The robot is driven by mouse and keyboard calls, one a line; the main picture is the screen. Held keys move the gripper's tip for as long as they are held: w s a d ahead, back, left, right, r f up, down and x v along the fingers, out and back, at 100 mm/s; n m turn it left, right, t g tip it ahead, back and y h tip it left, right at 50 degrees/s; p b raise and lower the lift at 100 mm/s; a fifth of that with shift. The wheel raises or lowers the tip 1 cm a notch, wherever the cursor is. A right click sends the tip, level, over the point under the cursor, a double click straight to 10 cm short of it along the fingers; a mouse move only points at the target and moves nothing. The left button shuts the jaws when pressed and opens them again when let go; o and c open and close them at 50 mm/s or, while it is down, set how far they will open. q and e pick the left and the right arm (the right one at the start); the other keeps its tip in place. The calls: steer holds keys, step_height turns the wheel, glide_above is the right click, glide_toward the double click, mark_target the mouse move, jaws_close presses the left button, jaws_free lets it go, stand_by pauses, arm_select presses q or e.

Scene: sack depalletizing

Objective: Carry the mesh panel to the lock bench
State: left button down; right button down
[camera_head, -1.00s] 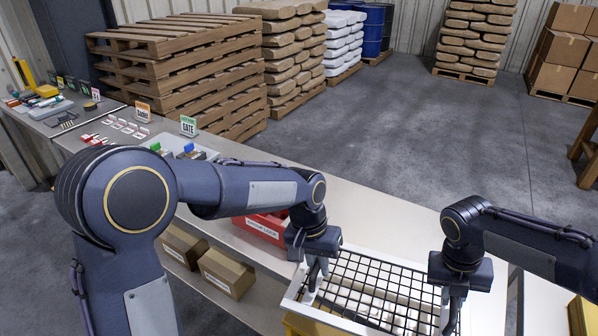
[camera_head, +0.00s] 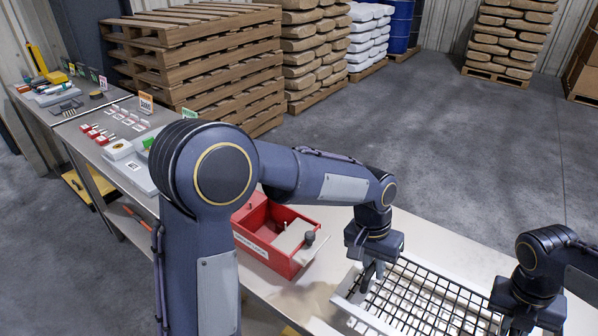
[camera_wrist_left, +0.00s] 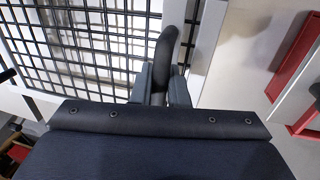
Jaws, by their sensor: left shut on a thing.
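The mesh panel (camera_head: 428,303), a black wire grid in a pale frame, is at the lower right of the head view, above the bench surface. My left gripper (camera_head: 371,280) is shut on a dark curved handle at the panel's left side. The wrist view shows this handle (camera_wrist_left: 165,50) between the fingers, beside the grid (camera_wrist_left: 80,45). My right gripper (camera_head: 518,318) is at the panel's right end; its fingertips are not clear. A long grey bench (camera_head: 420,240) runs from upper left to lower right. I cannot tell which part is called the lock bench.
An open red box (camera_head: 272,238) stands on the bench left of the panel. Small red items (camera_head: 97,134) and sign cards (camera_head: 146,103) lie farther left. Stacked pallets (camera_head: 195,65) and sacks (camera_head: 315,50) stand behind. The floor (camera_head: 460,130) beyond the bench is clear.

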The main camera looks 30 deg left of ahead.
arm_select(q)
steer(key=shift+w+f, duration=0.1)
steer(key=shift+w, duration=0.05)
arm_select(e)
steer(key=shift+w+f, duration=0.1)
steer(key=shift+w, duration=0.05)
